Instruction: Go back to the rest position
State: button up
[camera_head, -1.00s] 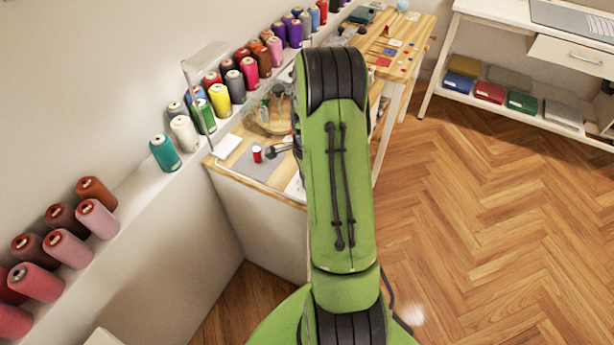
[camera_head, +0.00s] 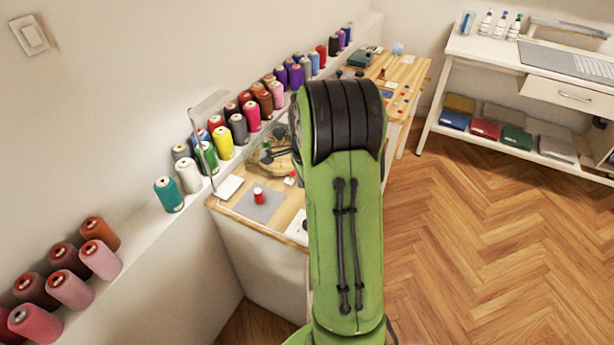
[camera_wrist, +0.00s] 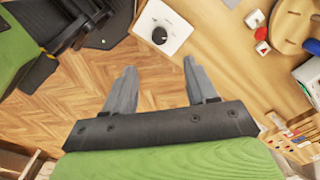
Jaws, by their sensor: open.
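My gripper (camera_wrist: 160,88) is open in the wrist view, with its two grey fingers apart and nothing between them. Wooden floor lies beyond the fingers, with the table edge to the right. In the head view my green arm reaches up the middle of the picture. In that view my gripper cannot be made out clearly; a dark part of it may show left of the arm's bend, above the work table (camera_head: 285,215).
A small red spool (camera_head: 258,195) stands on a grey mat (camera_head: 262,208). Thread cones (camera_head: 222,142) line the ledge along the left wall. A white desk (camera_head: 500,55) with a lower shelf stands at the back right. The wooden floor (camera_head: 470,240) on the right is clear.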

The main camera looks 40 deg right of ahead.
notch_tip(320, 180, up, 3)
dwell(0.6)
jog(key=s+a+r+n+t, duration=0.1)
jog(key=a+r+n, duration=0.5)
jog(key=a+r, duration=0.15)
jog(key=s+a+r+n+t, duration=0.4)
jog(key=s+a+n, duration=1.1)
jog(key=n, duration=0.1)
jog(key=shift+a+r+n+t, duration=0.15)
jog(key=shift+n+t, duration=0.15)
jog(key=shift+n, duration=0.1)
dwell(2.3)
